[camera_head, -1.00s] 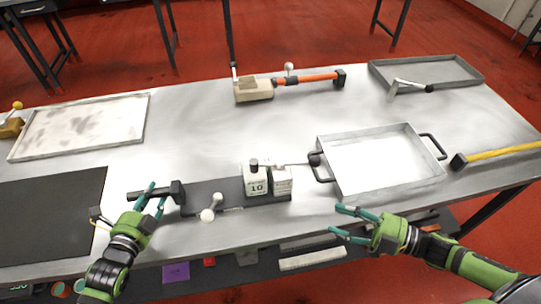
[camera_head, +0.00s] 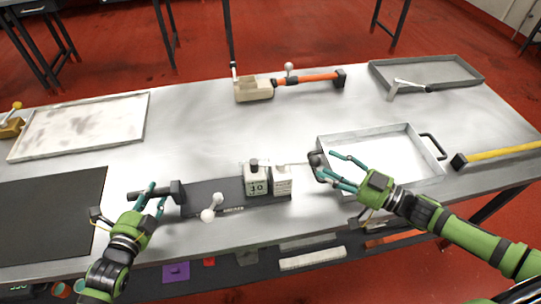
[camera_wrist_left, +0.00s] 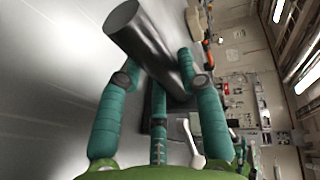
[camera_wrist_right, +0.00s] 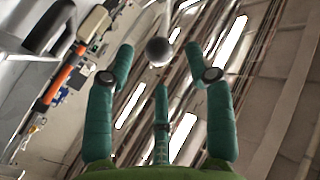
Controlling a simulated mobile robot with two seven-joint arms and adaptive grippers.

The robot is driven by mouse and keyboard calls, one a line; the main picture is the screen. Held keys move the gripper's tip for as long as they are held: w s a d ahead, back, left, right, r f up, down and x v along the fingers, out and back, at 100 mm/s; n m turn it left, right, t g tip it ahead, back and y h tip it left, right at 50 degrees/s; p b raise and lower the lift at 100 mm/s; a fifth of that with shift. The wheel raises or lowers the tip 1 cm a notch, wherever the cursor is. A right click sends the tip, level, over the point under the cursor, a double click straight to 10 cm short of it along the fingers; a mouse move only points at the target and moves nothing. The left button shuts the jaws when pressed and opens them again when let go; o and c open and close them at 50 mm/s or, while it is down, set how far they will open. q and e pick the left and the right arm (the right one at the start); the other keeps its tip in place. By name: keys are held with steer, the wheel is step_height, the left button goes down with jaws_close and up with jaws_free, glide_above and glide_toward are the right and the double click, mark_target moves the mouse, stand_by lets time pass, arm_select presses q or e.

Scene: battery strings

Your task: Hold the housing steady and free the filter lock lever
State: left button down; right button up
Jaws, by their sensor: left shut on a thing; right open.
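The dark housing (camera_head: 225,188) lies along the table's front, with two pale labelled blocks (camera_head: 257,180) at its right end. My left gripper (camera_head: 157,192) is shut on the black handle bar at its left end; the bar (camera_wrist_left: 150,40) fills the left wrist view between the fingers. A thin lever rod (camera_head: 295,163) runs right from the blocks to a dark ball knob (camera_head: 315,159). My right gripper (camera_head: 326,163) is open beside this knob. In the right wrist view the knob (camera_wrist_right: 158,51) sits between the spread fingers; contact cannot be told.
A second, pale-knobbed lever (camera_head: 210,210) stands on the housing's front side. A metal tray (camera_head: 372,128) lies close behind and under my right gripper. A dark mat (camera_head: 50,210) lies at left. The table's middle behind the housing is clear.

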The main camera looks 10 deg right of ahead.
mark_target(315, 160)
steer(key=shift+x, duration=2.45)
jaws_close()
